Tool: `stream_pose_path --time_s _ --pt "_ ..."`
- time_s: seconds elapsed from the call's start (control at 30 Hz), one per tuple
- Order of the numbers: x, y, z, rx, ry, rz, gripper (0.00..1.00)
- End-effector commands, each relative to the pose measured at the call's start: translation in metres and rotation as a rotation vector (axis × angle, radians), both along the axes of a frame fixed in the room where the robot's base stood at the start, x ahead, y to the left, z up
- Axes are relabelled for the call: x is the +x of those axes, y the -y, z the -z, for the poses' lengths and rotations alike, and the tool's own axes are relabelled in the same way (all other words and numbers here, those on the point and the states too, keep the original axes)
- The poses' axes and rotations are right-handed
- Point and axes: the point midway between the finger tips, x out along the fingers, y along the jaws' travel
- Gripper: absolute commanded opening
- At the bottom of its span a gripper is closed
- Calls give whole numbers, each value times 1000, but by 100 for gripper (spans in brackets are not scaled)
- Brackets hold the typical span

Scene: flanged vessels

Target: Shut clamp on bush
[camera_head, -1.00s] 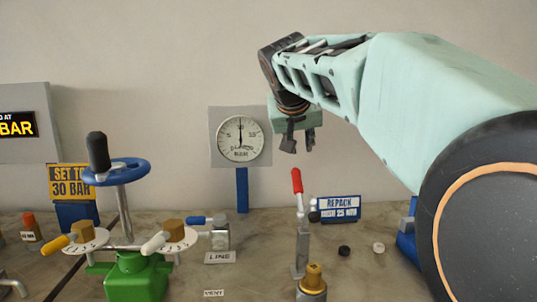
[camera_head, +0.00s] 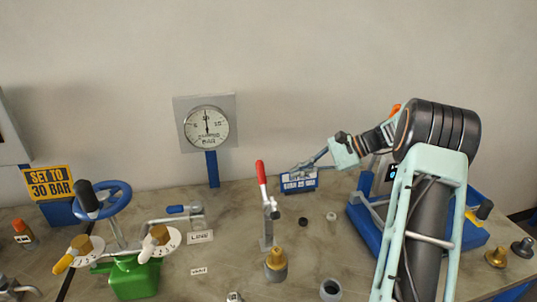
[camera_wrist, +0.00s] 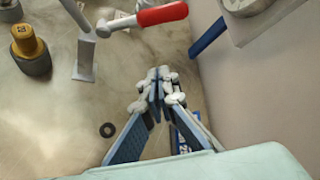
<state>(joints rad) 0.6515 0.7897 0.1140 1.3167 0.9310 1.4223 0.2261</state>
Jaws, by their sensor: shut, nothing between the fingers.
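The clamp (camera_head: 266,210) stands on the bench with its red handle (camera_head: 261,172) pointing up. In the wrist view the handle (camera_wrist: 163,14) and clamp post (camera_wrist: 86,57) are near the top. The brass-coloured bush (camera_head: 277,258) sits in a grey round body in front of the clamp; it also shows at the wrist view's upper left (camera_wrist: 25,42). The clamp arm is not seen pressing on the bush. My gripper (camera_head: 298,168) is right of the handle, pointing left, apart from it. Its fingers (camera_wrist: 157,82) are shut and empty.
A blue-framed sign (camera_head: 299,183) stands just behind and below my gripper. A gauge (camera_head: 207,128) on a blue post is at the back. A blue-based device (camera_head: 362,222) is at right.

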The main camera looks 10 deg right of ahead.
Motion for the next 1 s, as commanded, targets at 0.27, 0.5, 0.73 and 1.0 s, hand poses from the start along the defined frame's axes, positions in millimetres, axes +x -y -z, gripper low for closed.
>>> stream_pose_path --time_s 0.27,0.5,0.73,1.0 --pt "7 4 -7 103 4 54 0" --pt "21 -34 13 101 1 51 0" --pt "39 -74 34 99 2 52 0" --pt "18 -80 6 98 5 55 0"
